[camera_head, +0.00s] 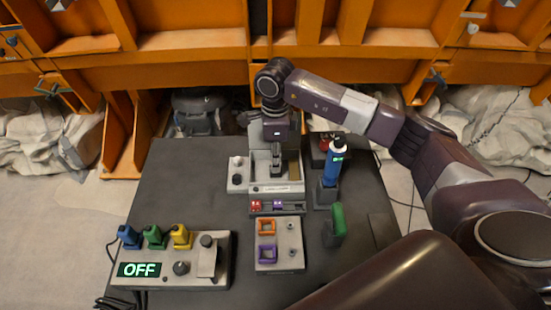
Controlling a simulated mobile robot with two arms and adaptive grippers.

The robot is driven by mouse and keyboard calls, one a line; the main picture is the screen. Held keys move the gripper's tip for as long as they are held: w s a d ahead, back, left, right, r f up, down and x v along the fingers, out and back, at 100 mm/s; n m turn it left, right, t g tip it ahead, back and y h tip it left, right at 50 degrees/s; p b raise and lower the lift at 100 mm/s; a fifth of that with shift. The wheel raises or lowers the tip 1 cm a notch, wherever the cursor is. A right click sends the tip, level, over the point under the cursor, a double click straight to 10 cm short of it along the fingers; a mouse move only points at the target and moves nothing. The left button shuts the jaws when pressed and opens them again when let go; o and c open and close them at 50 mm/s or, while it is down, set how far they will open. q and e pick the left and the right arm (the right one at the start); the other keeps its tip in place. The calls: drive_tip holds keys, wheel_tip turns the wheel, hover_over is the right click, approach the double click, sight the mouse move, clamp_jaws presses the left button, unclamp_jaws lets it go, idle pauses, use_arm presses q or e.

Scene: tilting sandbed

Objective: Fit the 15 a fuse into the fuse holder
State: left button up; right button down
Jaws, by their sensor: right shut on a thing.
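My right gripper (276,166) points down over the grey fixture (240,187) at the middle of the table. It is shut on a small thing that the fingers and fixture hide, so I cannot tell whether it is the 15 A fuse. A small red piece (256,205) and a small purple piece (278,205) sit at the fixture's front edge. I cannot read any rating on them. I cannot make out which part is the fuse holder. My left gripper is not in view.
A control box (205,285) reading OFF, with blue, green and yellow plugs, stands front left. A grey block (291,257) with orange and purple square frames lies front centre. A blue bottle (332,163) and green handle (338,219) stand right. The dark table (190,185) is clear at left.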

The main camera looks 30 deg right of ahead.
drive_tip(key=shift+f+b, duration=0.5)
drive_tip(key=shift+f, duration=0.1)
drive_tip(key=c, duration=1.2)
unclamp_jaws()
drive_tip(key=shift+w+r+p, duration=0.1)
drive_tip(key=shift+r+p, duration=0.45)
drive_tip(key=shift+r, duration=0.3)
drive_tip(key=shift+r+p, duration=1.9)
drive_tip(key=shift+r, duration=1.3)
drive_tip(key=shift+f, duration=0.1)
